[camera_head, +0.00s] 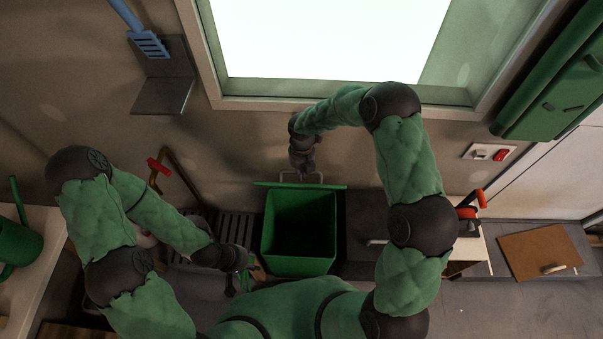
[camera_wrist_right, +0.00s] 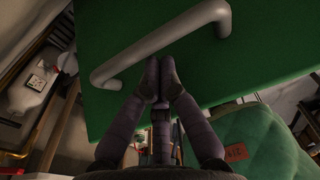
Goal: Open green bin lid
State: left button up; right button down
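The green bin (camera_head: 299,262) stands against the wall in the head view, with its dark inside in sight. Its lid (camera_head: 334,186) stands up at the back, seen nearly edge-on. The lid's underside or top fills much of the right wrist view as a green panel (camera_wrist_right: 255,55). A grey bar handle (camera_wrist_right: 160,43) is on that panel. My right gripper (camera_wrist_right: 160,68) has its fingers together, tips just beside the handle; I cannot tell whether they touch it. My left gripper (camera_head: 245,282) is low, left of the bin, and its fingers are unclear.
A dark slatted rack (camera_head: 235,230) stands left of the bin, and a dark cabinet (camera_head: 362,228) stands right. A red-handled tool (camera_head: 470,205) and a brown board (camera_head: 540,252) lie further right. A window (camera_head: 330,40) is above. A green watering can (camera_head: 18,240) stands at far left.

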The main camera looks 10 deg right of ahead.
notch_tip(320, 180, up, 12)
jog(key=shift+w+d, duration=0.15)
jog(key=shift+w, duration=0.3)
